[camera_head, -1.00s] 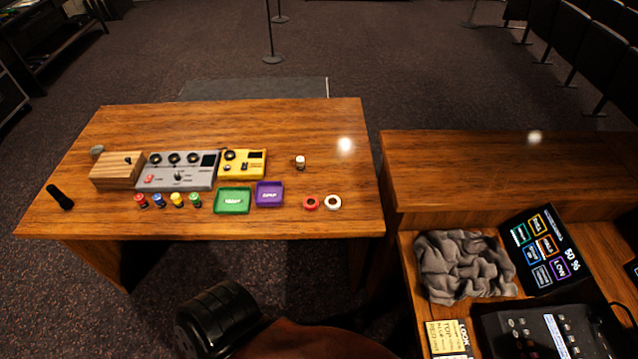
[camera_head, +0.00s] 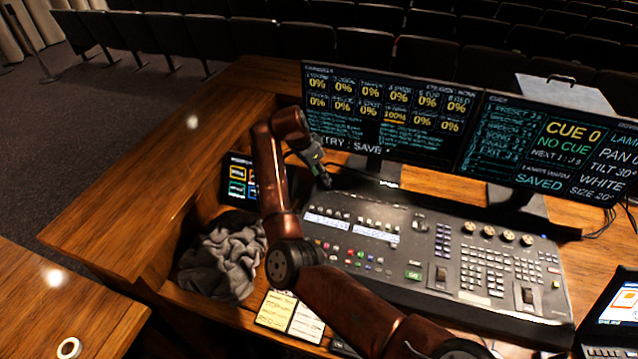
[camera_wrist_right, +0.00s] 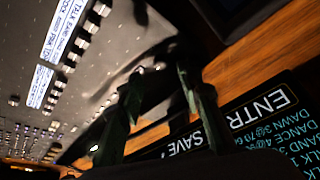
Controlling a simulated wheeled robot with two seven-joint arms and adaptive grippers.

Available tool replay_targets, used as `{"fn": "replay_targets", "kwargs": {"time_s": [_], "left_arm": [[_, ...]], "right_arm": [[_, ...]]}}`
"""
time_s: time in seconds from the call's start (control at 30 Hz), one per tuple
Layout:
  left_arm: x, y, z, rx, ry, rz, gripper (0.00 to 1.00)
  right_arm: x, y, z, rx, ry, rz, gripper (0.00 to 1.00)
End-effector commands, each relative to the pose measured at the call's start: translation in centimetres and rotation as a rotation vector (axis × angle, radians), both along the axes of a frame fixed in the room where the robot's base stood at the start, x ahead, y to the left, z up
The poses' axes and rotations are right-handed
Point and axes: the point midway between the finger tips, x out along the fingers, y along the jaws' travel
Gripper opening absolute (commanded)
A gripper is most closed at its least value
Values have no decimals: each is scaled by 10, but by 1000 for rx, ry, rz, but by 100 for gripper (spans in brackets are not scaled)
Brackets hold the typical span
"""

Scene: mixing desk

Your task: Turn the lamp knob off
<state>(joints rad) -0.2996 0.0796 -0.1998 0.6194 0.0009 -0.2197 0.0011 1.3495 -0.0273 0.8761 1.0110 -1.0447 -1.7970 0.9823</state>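The lighting console (camera_head: 400,285) lies on the desk, covered with buttons, faders and small knobs. A row of round knobs (camera_head: 488,231) sits at its upper right. I cannot tell which knob is the lamp knob. My right gripper (camera_head: 322,180) points down near the console's back left corner, below the left monitor. In the right wrist view its two fingers (camera_wrist_right: 157,75) stand apart over the console's edge. A dark, blurred shape or shadow lies beyond the fingertips, and I see nothing clearly held. My left gripper is not in view.
The left monitor (camera_head: 390,110) and right monitor (camera_head: 550,150) stand close behind the console. A grey cloth (camera_head: 222,258), a small dark screen (camera_head: 238,181) and note cards (camera_head: 290,315) lie at the left. A tablet (camera_head: 615,315) is at the right. The wooden ledge (camera_head: 150,215) is bare.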

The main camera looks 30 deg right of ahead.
Motion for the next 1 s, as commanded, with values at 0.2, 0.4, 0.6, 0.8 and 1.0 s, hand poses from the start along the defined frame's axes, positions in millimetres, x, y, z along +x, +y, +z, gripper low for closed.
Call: {"fn": "replay_targets", "kwargs": {"time_s": [0.2,0.4,0.6,0.8,1.0], "left_arm": [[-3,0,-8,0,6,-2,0],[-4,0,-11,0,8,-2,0],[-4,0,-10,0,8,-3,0],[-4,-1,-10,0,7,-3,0],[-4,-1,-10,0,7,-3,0]], "right_arm": [[1,-15,-35,-1,2,-2,33],[2,-21,-50,-3,0,-1,33],[2,-23,-52,-3,-1,-2,33],[2,-23,-52,-3,-1,-1,27],[2,-22,-52,-3,-1,-1,13]]}}
